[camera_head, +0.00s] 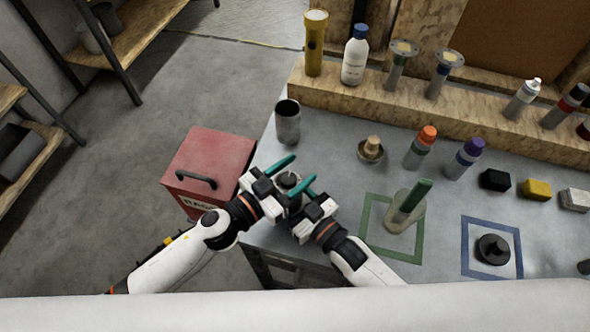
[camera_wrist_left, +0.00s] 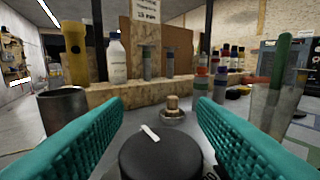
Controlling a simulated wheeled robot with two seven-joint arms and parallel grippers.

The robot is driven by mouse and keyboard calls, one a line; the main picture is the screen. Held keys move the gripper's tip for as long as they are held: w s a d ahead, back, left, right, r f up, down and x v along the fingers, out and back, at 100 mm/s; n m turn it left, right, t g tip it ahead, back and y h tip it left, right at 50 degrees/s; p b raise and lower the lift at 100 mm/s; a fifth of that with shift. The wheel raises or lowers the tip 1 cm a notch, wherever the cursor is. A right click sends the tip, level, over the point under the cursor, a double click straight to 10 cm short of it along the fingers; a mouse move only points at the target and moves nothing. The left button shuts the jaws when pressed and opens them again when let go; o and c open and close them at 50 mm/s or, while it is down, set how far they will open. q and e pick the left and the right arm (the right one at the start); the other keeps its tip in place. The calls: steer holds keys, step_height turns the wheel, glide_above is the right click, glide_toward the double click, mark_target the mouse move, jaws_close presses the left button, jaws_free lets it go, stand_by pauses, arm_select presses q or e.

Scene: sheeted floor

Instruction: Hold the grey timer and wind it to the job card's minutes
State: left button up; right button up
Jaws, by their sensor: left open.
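The timer (camera_head: 289,180) shows as a small dark-topped round thing between my grippers. In the left wrist view its dark dial (camera_wrist_left: 160,157) carries a white mark toward the upper left; its grey body is mostly hidden. My left gripper (camera_head: 302,168) is open, its teal fingers on either side of the dial with gaps. My right gripper (camera_head: 305,208) is at the timer's lower right side; its fingertips are hidden, so its grip cannot be told. A white card (camera_wrist_left: 147,10) at the back, cut by the top edge, bears a minutes figure too small to read surely.
A metal cup (camera_head: 288,124) and a small brass-coloured piece in a dish (camera_head: 371,150) stand beyond the grippers. A clear cup with a green marker (camera_head: 405,208) stands in a green square. A black round object (camera_head: 493,249) sits in a blue square. A red box (camera_head: 210,160) is left.

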arm_select(q)
steer(key=c, duration=1)
steer(key=shift+d+g, duration=0.1)
steer(key=shift+g, duration=0.2)
